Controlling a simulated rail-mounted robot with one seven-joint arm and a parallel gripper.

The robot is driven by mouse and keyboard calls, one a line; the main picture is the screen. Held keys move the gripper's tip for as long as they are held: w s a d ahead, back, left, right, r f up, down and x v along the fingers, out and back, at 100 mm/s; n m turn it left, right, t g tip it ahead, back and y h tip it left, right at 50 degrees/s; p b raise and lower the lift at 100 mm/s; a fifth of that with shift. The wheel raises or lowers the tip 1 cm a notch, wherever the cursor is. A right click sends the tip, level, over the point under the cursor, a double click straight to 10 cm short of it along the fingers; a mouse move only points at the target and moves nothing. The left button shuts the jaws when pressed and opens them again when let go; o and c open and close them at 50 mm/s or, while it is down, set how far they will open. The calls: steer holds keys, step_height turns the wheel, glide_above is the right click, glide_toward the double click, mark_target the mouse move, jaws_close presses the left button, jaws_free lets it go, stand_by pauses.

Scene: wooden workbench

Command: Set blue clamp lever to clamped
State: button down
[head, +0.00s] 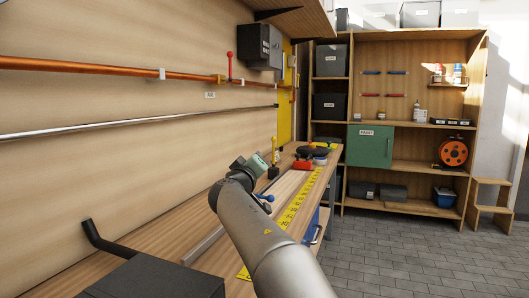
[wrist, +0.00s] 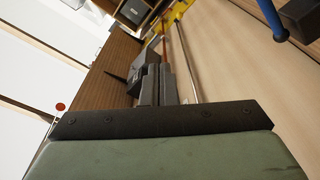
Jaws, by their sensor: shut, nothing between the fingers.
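The blue clamp lever (wrist: 271,17) shows as a blue bar at the top right of the wrist view, partly cut off by the frame edge. In the head view, a small blue part (head: 267,198) shows just right of my arm, apparently the same lever; its clamp is mostly hidden by the arm, and I cannot tell the lever's position. My gripper (wrist: 156,84) has its dark fingers shut together and empty, apart from the lever and to its left in the wrist view. In the head view its green body shows above the bench, with the fingertips hidden.
A yellow-handled lever (head: 274,150) stands farther along the bench, near red and black items. A yellow ruler strip (head: 290,213) runs along the bench. A black box (head: 155,280) is at the near left. Copper pipe (head: 110,68) and steel pipe (head: 130,124) run along the wall.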

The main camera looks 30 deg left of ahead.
steer(key=s+d+r+b, duration=0.1)
steer(key=s+d+r, duration=0.4)
steer(key=s+d, duration=0.2)
steer(key=shift+r, duration=0.15)
steer(key=shift+s, duration=0.1)
